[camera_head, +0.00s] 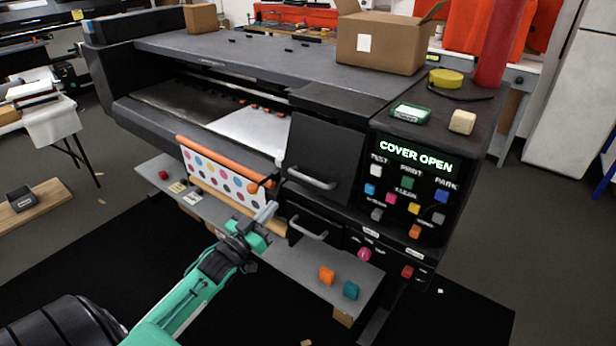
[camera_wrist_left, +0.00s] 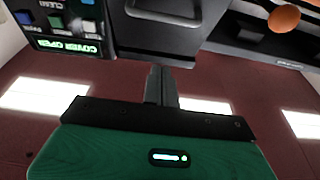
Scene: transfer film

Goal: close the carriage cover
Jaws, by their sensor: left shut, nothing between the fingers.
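The printer's control panel (camera_head: 412,185) lights up the words "COVER OPEN"; part of it shows in the left wrist view (camera_wrist_left: 70,46). Left of the panel is a dark front cover (camera_head: 327,143) with a grey bar handle (camera_head: 312,179). A second, lower front with its own bar handle (camera_head: 308,229) is below it. My left gripper (camera_head: 266,213) is shut and empty, in front of the printer and left of both handles, apart from them.
Polka-dot film (camera_head: 222,178) hangs from an orange roller left of the gripper. A grey shelf (camera_head: 285,262) below holds orange and teal blocks. A cardboard box (camera_head: 380,44), a yellow roll (camera_head: 446,79) and a red cylinder (camera_head: 498,45) stand on top.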

